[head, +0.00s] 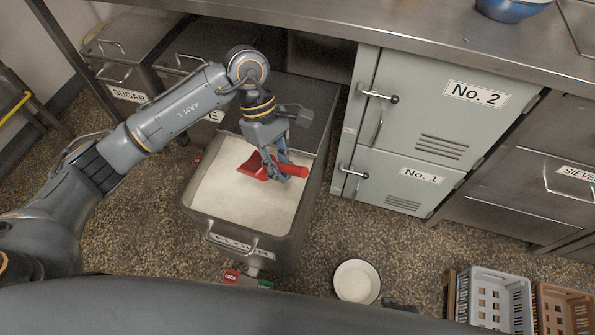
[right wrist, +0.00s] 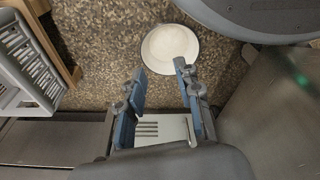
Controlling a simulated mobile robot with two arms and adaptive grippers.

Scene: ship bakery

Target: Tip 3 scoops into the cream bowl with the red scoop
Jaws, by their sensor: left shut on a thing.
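The red scoop (head: 252,167) is in my left gripper (head: 284,172), which is shut on it. The scoop is over or at the white powder in the open metal bin (head: 296,225); I cannot tell whether it touches the powder. The cream bowl (head: 338,291) stands on the floor to the right of the bin and has pale contents. It also shows at the top of the right wrist view (right wrist: 146,52). My right gripper (right wrist: 160,78) is open and empty in the right wrist view, with the bowl beyond its fingertips.
A closed bin labelled SUGAR (head: 128,55) stands at the back left. Grey lockers No. 1 and No. 2 (head: 410,130) stand right of the open bin. A grey crate (head: 490,272) and a brown crate (head: 562,292) are at the lower right.

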